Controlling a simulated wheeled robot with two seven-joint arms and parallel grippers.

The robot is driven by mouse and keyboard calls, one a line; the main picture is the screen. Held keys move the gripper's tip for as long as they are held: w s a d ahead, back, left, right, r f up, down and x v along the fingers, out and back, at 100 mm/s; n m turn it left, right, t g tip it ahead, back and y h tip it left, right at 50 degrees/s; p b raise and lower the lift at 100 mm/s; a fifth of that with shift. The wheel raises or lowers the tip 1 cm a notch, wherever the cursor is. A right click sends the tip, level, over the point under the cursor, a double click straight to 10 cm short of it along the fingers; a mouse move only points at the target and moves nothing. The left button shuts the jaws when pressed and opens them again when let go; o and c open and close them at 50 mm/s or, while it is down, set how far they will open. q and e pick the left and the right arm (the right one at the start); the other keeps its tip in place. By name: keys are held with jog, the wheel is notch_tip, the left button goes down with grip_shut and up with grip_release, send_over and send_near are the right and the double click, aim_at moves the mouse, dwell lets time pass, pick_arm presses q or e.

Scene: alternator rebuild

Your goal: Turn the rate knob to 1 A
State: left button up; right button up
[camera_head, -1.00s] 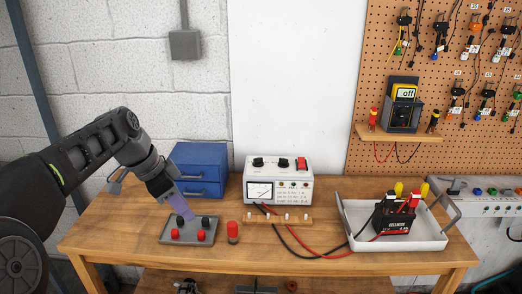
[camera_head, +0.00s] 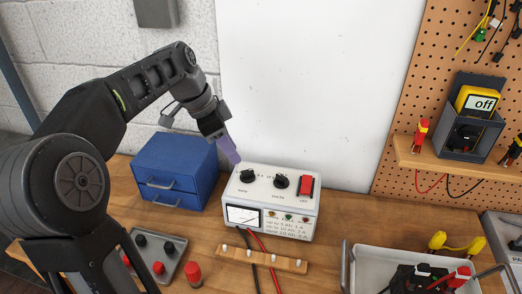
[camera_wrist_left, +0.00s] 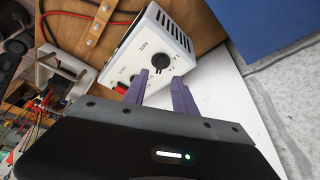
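The white charger box (camera_head: 272,201) stands on the workbench. Its top has a black rate knob (camera_head: 248,176) at left, a second black knob (camera_head: 281,182) in the middle and a red switch (camera_head: 306,186) at right. My left gripper (camera_head: 236,160), with purple fingers, is just above and behind the rate knob. In the left wrist view, the rate knob (camera_wrist_left: 161,61) lies just beyond the two parted fingertips (camera_wrist_left: 158,76), and nothing is between them. The knob's exact setting is too small to read. My right gripper is not in view.
A blue drawer cabinet (camera_head: 175,171) stands left of the charger. In front are a wooden strip (camera_head: 262,259) with cables, a red cylinder (camera_head: 194,274) and a grey tray (camera_head: 181,254) with terminals. A white tray (camera_head: 362,270) with a battery is at right.

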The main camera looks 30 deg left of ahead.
aim_at(245, 171)
pick_arm(q)
jog(key=shift+p+x, duration=0.6)
jog(key=shift+x, duration=3.3)
jog(key=shift+c, duration=0.4)
grip_shut()
